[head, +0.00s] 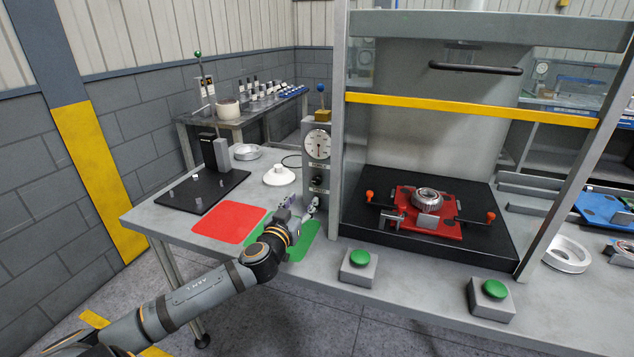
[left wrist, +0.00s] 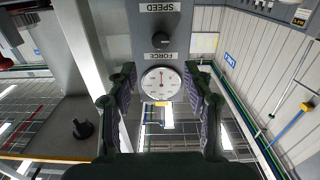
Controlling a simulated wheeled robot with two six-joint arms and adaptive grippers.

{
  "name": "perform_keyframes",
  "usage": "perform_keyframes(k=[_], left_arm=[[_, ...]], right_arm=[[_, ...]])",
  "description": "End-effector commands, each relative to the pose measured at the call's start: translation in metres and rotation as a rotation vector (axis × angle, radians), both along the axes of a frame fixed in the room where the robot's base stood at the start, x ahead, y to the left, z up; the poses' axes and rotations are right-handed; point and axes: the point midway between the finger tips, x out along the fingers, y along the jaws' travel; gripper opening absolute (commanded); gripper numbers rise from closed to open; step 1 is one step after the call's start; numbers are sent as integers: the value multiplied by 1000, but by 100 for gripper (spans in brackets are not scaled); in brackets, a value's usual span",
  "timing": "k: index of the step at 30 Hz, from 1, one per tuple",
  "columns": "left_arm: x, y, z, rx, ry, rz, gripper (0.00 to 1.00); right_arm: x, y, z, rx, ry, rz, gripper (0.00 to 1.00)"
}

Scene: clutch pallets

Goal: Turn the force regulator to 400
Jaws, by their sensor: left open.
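A grey control column (head: 318,160) carries a round white dial (head: 317,143) with a black knob (head: 317,181) below it. In the left wrist view, which is upside down, the dial (left wrist: 161,84) has the label FORCE (left wrist: 160,56) beside it, and the knob (left wrist: 161,41) lies between the labels FORCE and SPEED (left wrist: 160,8). The dial's numbers are too small to read. My left gripper (head: 311,204) is in front of the column, just below the knob. In the left wrist view its open fingers (left wrist: 160,88) flank the dial's image, with nothing held. My right gripper is not in view.
The glass-sided press frame (head: 340,120) stands right beside the column. A red plate fixture (head: 445,231) lies inside it. Red (head: 229,222) and green (head: 300,245) mats lie at the front, with green buttons (head: 359,258) further right.

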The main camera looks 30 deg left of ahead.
Motion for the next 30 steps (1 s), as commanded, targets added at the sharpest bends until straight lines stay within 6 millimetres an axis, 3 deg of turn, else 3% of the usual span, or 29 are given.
perform_keyframes(k=[1,3,6,8,13,16,27,30], left_arm=[[4,2,0,-5,-1,5,51],[14,5,0,-9,-2,7,51],[33,10,2,-12,-3,8,51],[47,12,3,-13,-3,6,51],[79,19,3,-7,-1,3,51],[91,22,2,-5,1,3,51],[99,24,0,0,1,1,51],[99,24,-1,0,2,1,39]], right_arm=[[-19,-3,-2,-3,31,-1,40],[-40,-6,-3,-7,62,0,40],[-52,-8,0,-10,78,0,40],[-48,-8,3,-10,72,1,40],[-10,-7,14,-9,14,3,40],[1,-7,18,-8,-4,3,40],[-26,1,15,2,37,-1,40],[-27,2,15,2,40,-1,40]])
